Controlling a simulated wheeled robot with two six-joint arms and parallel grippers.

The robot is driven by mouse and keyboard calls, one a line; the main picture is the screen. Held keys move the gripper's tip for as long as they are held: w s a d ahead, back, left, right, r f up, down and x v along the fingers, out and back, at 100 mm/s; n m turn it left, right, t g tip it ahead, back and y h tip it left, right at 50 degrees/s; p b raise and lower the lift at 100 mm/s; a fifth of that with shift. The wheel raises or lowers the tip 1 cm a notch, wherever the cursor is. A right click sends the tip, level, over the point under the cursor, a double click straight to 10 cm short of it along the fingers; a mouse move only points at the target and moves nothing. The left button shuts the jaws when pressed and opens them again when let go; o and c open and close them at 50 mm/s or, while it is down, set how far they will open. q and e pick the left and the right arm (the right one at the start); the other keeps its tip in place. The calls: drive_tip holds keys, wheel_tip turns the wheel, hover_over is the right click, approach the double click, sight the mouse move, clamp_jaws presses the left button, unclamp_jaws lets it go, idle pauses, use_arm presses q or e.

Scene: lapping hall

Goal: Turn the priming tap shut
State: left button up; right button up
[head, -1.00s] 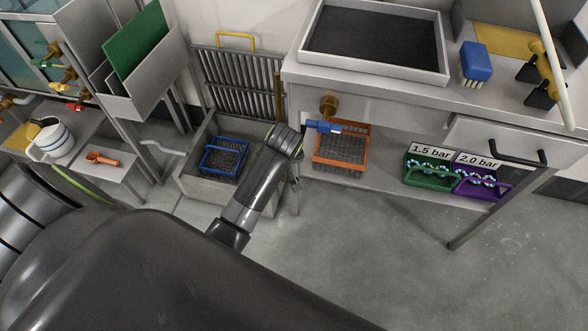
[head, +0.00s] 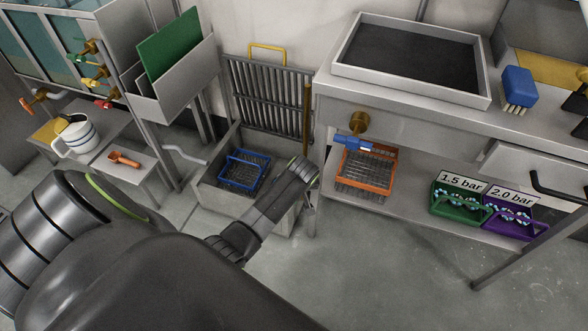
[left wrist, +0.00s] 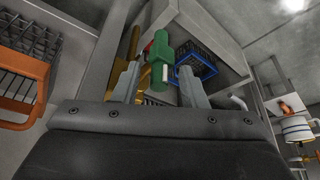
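A tap with a green handle (left wrist: 160,58) and brass-coloured parts (left wrist: 132,48) shows in the left wrist view; I cannot tell whether it is the priming tap. My left gripper (left wrist: 158,82) is open, with one finger on each side of the green handle and a gap visible at both sides. In the head view the left gripper and this green handle are hidden; only my dark arm shows beside the sink. A blue-handled tap (head: 353,143) on a brass fitting sticks out under the bench front. My right gripper is not in view.
A blue basket (head: 244,170) sits in the low sink beside my arm. An orange basket (head: 366,184) and the green (head: 458,209) and purple (head: 512,224) carriers stand on the bench's lower shelf. Small taps (head: 84,47) and a mug (head: 73,145) are at left. Floor is open at lower right.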

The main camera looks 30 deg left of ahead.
use_arm(q)
drive_tip(key=b+x, duration=0.1)
drive_tip(key=x, duration=0.2)
drive_tip(key=shift+w+a+f, duration=0.2)
drive_tip(key=shift+a+f, duration=0.05)
drive_tip(key=shift+f, duration=0.35)
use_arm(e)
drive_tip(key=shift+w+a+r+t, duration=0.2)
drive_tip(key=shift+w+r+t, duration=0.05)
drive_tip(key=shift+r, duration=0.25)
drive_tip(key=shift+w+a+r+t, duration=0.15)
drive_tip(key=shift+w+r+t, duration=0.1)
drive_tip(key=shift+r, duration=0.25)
use_arm(q)
clamp_jaws()
